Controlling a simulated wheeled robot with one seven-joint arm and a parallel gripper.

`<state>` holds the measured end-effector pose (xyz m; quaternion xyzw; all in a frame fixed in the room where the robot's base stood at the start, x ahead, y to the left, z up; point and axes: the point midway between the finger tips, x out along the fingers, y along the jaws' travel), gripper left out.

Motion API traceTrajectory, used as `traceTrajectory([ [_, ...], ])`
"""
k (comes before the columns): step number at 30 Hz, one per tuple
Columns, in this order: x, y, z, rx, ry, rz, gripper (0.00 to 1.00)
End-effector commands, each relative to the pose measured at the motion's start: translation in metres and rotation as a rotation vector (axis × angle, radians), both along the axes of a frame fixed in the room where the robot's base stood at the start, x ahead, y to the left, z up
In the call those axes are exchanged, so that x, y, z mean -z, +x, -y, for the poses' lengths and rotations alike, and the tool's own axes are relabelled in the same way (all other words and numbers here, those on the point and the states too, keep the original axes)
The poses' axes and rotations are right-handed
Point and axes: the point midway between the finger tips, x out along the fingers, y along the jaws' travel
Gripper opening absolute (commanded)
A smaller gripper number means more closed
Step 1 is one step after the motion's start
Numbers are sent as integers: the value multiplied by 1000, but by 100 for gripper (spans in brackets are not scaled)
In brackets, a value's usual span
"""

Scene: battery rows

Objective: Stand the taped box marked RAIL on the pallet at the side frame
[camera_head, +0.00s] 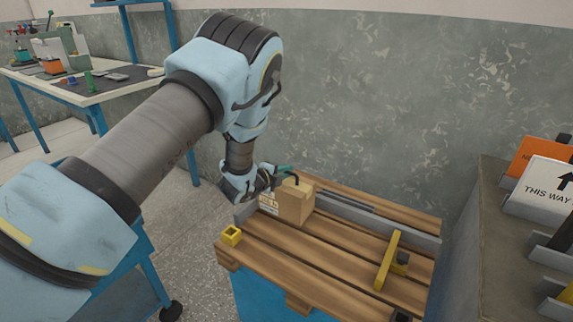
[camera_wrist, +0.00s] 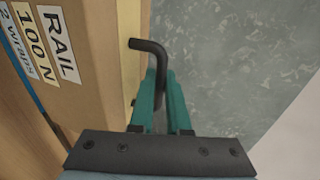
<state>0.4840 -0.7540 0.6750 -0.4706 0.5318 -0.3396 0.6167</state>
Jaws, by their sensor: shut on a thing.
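The brown box marked RAIL (camera_head: 296,203) is on or just above the wooden pallet (camera_head: 290,262), beside the grey side frame (camera_head: 425,239); I cannot tell whether it touches either. Its labels, RAIL, 100 N and 2 wraps, show on the box in the wrist view (camera_wrist: 95,35). My gripper (camera_head: 284,170) is at the box's upper back edge. In the wrist view its teal fingers (camera_wrist: 162,95) are shut on a bent black rod (camera_wrist: 150,46). The rod's free end reaches over the box's edge; whether it is fixed there is unclear. The box's underside is hidden.
A yellow square piece (camera_head: 231,235) sits at the pallet's left corner. A grey counter with signs (camera_head: 543,190) is at right, a workbench (camera_head: 85,95) at far left.

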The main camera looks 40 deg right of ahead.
Motion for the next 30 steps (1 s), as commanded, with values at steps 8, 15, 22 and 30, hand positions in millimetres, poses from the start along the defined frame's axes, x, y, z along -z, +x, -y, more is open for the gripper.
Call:
traceTrajectory([
  [8, 13, 1, 2, 1, -10, 4, 0],
  [15, 14, 1, 2, 1, -10, 4, 0],
  [22, 18, 0, 0, 0, -1, 0, 34],
  [30, 18, 0, 0, 0, -1, 0, 45],
])
